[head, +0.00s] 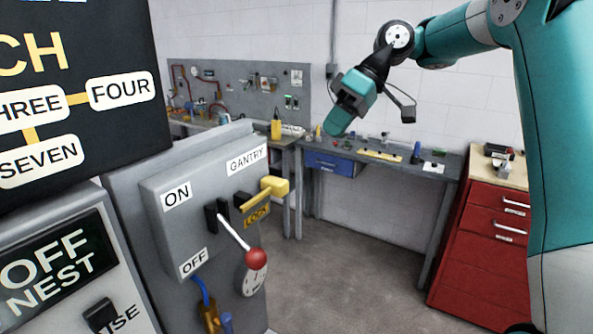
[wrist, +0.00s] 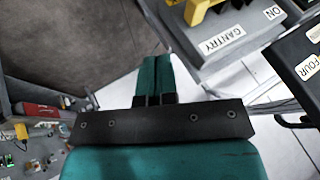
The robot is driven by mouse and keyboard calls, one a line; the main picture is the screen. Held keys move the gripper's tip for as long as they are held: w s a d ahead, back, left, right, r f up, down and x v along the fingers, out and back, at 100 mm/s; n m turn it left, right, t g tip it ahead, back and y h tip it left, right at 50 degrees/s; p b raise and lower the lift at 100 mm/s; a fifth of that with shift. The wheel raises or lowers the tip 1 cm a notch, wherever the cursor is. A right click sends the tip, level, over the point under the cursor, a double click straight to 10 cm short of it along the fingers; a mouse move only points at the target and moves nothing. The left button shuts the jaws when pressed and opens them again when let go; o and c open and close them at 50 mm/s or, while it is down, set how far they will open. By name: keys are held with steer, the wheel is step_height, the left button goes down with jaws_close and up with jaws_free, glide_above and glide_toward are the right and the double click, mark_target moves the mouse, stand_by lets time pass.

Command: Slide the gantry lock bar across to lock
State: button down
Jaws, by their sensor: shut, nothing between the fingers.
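The gantry box (head: 205,215) is a grey panel on the left in the head view, labelled GANTRY, ON and OFF. Its yellow lock bar (head: 265,194) sticks out at the right side, above a yellow LOCK label (head: 256,217). A lever with a red knob (head: 256,259) slants down toward OFF. My gripper (head: 337,121) is up and to the right of the box, well apart from it, with its teal fingers together and empty. In the wrist view my gripper (wrist: 152,62) is shut, and the GANTRY label (wrist: 222,40) shows at upper right with part of a yellow piece (wrist: 200,10).
A dark sign (head: 75,90) and an OFF NEST panel (head: 60,262) stand at the left. Workbenches with tools (head: 400,160) line the back wall. A red drawer cabinet (head: 480,245) is at the right. The floor between is clear.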

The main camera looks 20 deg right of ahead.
mark_target(281, 186)
steer(key=s+a+f+b, duration=0.2)
steer(key=a+f+b, duration=0.1)
steer(key=a+f, duration=0.4)
steer(key=shift+a+f, duration=0.35)
steer(key=shift+a, duration=0.6)
steer(key=shift+s, duration=0.1)
steer(key=shift+s+a+b, duration=0.45)
steer(key=shift+s+a, duration=0.25)
steer(key=shift+a, duration=0.25)
steer(key=shift+s+a+b, duration=0.45)
steer(key=shift+s+a, duration=0.25)
steer(key=shift+a, duration=0.2)
steer(key=shift+n, duration=0.3)
